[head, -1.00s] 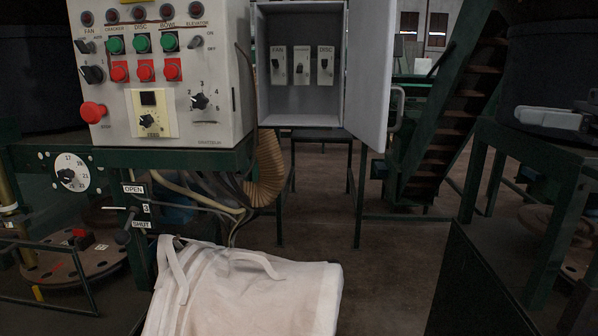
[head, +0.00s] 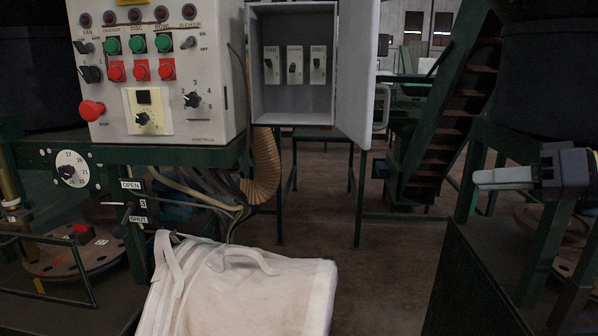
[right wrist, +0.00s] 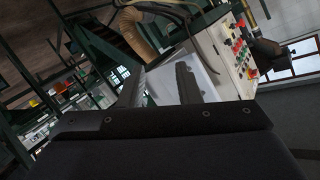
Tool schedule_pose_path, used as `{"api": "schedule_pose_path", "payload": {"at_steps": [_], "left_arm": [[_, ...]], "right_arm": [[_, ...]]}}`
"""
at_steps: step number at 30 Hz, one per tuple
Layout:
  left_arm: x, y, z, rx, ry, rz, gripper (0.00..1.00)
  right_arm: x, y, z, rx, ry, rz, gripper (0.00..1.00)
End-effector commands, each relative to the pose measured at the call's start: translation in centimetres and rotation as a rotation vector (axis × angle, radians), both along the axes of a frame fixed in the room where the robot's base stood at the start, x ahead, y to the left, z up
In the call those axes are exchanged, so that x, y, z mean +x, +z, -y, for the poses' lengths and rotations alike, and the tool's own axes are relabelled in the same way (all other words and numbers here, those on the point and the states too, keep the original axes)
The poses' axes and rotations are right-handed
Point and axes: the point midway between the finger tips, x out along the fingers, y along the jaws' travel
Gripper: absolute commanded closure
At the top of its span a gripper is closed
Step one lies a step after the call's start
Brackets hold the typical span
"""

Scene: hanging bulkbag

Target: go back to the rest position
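My right gripper (head: 478,179) is at the right edge of the head view, in front of the dark green frame, with its light grey fingers pointing left. In the right wrist view its two fingers (right wrist: 160,82) stand apart with nothing held between them. It is well clear of the white bulk bag (head: 240,285), which hangs at the bottom centre with its straps looped on top. My left gripper is not in view.
A control panel (head: 160,75) with red and green buttons stands at upper left, beside an open grey switch cabinet (head: 292,95). A green stepped conveyor (head: 450,110) rises at the right. A dark box edge (head: 465,290) lies below my right gripper. Floor shows between bag and box.

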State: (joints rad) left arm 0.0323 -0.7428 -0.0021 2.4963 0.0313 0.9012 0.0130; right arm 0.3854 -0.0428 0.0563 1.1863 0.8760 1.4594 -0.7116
Motion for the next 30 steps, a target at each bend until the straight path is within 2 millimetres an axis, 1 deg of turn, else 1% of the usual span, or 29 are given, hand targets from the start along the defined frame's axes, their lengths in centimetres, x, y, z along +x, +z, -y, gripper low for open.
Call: {"api": "schedule_pose_path", "payload": {"at_steps": [1,2,3,5,6,8,9,12,15,21,24,25,27,30], "left_arm": [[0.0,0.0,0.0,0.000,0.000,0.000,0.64],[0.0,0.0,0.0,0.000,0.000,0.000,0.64],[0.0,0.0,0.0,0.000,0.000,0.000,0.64],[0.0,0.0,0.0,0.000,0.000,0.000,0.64],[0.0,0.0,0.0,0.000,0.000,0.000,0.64],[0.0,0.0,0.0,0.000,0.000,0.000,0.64],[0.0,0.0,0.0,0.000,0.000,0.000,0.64],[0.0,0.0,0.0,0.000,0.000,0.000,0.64],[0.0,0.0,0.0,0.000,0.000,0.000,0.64],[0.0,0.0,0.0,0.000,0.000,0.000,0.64],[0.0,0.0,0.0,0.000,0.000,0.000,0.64],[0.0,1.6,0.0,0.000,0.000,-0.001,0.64],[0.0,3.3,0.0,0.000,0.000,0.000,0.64],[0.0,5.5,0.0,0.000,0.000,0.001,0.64]], "right_arm": [[-1.2,-1.9,-1.2,-0.009,-0.028,-0.072,0.70],[-1.9,-3.2,-1.8,-0.016,-0.050,-0.120,0.70],[-3.0,-5.3,-2.6,-0.029,-0.083,-0.185,0.70],[-4.9,-8.8,-3.7,-0.054,-0.137,-0.282,0.70],[-6.3,-11.1,-4.4,-0.075,-0.171,-0.340,0.70],[-8.4,-14.7,-5.3,-0.106,-0.221,-0.414,0.70],[-9.7,-16.8,-5.8,-0.128,-0.249,-0.452,0.70],[-12.5,-21.4,-6.5,-0.178,-0.311,-0.522,0.70],[-14.9,-25.2,-7.1,-0.221,-0.354,-0.567,0.70],[-18.9,-31.5,-8.0,-0.295,-0.416,-0.610,0.70],[-20.6,-34.3,-8.4,-0.329,-0.438,-0.618,0.70],[-20.4,-32.3,-8.3,-0.326,-0.440,-0.618,0.70],[-20.3,-30.6,-8.2,-0.324,-0.440,-0.619,0.70],[-20.3,-28.4,-8.2,-0.324,-0.439,-0.620,0.70]]}}
